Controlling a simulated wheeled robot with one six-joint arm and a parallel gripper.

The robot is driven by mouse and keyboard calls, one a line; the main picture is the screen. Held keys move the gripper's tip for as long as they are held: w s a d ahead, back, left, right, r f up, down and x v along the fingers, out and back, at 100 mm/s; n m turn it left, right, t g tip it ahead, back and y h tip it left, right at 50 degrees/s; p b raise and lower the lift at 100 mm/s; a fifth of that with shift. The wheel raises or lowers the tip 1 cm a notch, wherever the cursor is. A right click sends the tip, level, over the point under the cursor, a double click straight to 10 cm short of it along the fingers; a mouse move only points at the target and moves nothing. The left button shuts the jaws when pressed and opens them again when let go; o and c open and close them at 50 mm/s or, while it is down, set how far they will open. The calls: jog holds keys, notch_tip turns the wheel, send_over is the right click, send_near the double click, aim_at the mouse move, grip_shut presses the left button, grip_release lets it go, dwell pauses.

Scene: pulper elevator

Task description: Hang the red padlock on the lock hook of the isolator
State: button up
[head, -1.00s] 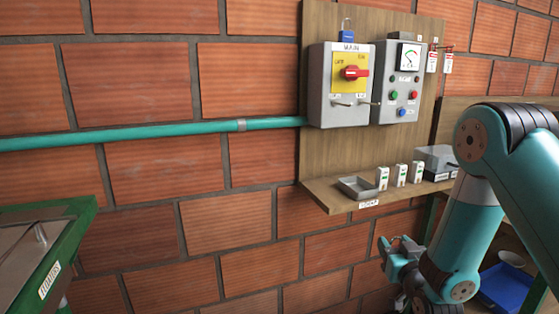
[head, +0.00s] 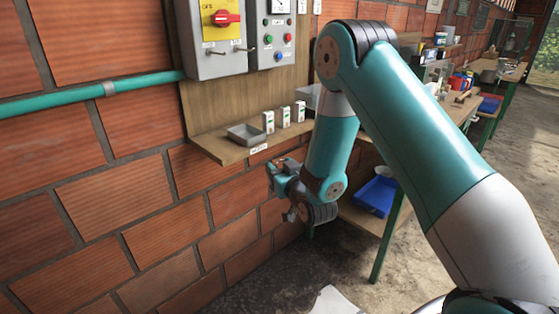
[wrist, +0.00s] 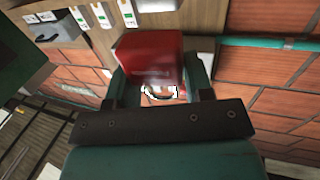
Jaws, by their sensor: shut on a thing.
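The red padlock (wrist: 150,62) sits between the two fingers of my gripper (wrist: 158,80) in the wrist view. My gripper is shut on it, and a pale curved part shows at its lower edge. In the head view my gripper (head: 279,170) is below the shelf, in front of the brick wall; the padlock is hard to make out there. The isolator (head: 205,61) is a grey box with a yellow plate and a red handle, on the wooden board above and left of my gripper. Its top is cut off. I cannot tell which part is the lock hook.
A wooden shelf (head: 215,150) below the isolator carries a grey tray (head: 246,135) and several small white blocks. A grey control box (head: 282,42) stands right of the isolator. A teal pipe (head: 50,101) runs along the wall. A workbench with a blue tray (head: 376,195) is at right.

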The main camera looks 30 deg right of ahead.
jog(key=w+a+r+y+p, duration=0.1)
jog(key=w+r+p, duration=0.2)
jog(key=r, duration=0.6)
jog(key=w+a+r+n+p, duration=0.1)
jog(key=w+r+p, duration=0.3)
jog(key=r, duration=0.5)
jog(key=w+a+r+y+p, duration=0.1)
jog(key=w+a+r+p, duration=0.2)
jog(key=r+p, duration=0.3)
jog(key=shift+w+r+y+p, duration=0.15)
jog(key=shift+w+r+p, duration=0.1)
jog(key=shift+r, duration=0.45)
jog(key=shift+w+r+y+p, duration=0.15)
jog(key=shift+w+r, duration=0.1)
jog(key=shift+r, duration=0.45)
jog(key=shift+c, duration=0.4)
jog(key=shift+w+a+f+p, duration=0.1)
jog(key=shift+w+a+p, duration=0.4)
jog(key=shift+w, duration=0.75)
jog(key=shift+w+a+f+p, duration=0.1)
jog(key=shift+w+a+p, duration=0.15)
jog(key=shift+w+p, duration=0.75)
jog(key=shift+w+a+f+p, duration=0.1)
jog(key=shift+w+a+p, duration=0.3)
jog(key=shift+w, duration=1.05)
jog(key=w+f+b, duration=0.1)
jog(key=b, duration=0.1)
jog(key=shift+w+a+f+b, duration=0.1)
jog(key=shift+w+a+b, duration=0.1)
jog(key=shift+b, duration=0.2)
